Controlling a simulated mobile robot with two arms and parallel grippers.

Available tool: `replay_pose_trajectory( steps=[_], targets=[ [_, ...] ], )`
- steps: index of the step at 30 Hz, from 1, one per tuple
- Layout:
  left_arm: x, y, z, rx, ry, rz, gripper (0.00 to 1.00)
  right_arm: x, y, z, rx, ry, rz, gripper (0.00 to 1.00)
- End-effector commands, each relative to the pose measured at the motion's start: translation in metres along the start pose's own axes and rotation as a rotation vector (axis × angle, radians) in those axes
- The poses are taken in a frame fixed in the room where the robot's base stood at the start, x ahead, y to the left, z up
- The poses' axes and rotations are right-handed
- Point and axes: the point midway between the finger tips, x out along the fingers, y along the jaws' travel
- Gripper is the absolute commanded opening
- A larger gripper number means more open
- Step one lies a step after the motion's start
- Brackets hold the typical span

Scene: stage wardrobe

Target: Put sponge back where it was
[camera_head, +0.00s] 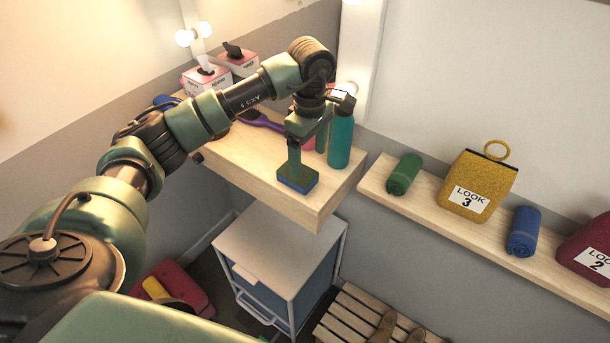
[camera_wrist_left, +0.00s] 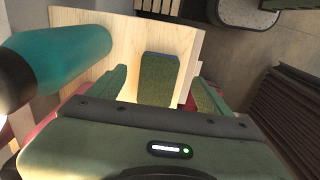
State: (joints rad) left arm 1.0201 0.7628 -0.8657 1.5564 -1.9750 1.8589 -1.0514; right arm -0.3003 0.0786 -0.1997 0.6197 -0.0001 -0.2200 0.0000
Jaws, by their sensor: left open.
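The sponge (camera_head: 298,181) has a dark green top and a blue lower layer. It lies on the wooden shelf (camera_head: 318,207) near its front right corner. My left gripper (camera_head: 295,165) points down just above the sponge. In the left wrist view the sponge (camera_wrist_left: 158,82) shows between the two separated fingers of my left gripper (camera_wrist_left: 160,92), with gaps on both sides. I cannot tell how far the fingertips are from the shelf. My right gripper is not in view.
A teal bottle (camera_head: 340,140) stands close to the right of my left gripper. A purple brush (camera_head: 261,121) and tissue boxes (camera_head: 206,78) are farther back. A white drawer unit (camera_head: 279,250) stands below. A right-hand shelf holds rolled towels and labelled bags.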

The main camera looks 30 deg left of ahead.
Motion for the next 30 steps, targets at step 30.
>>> replay_pose_trajectory(
  steps=[30],
  targets=[
    [-0.052,0.0,0.0,0.0,0.0,-0.001,0.79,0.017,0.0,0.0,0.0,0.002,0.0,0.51]
  ],
)
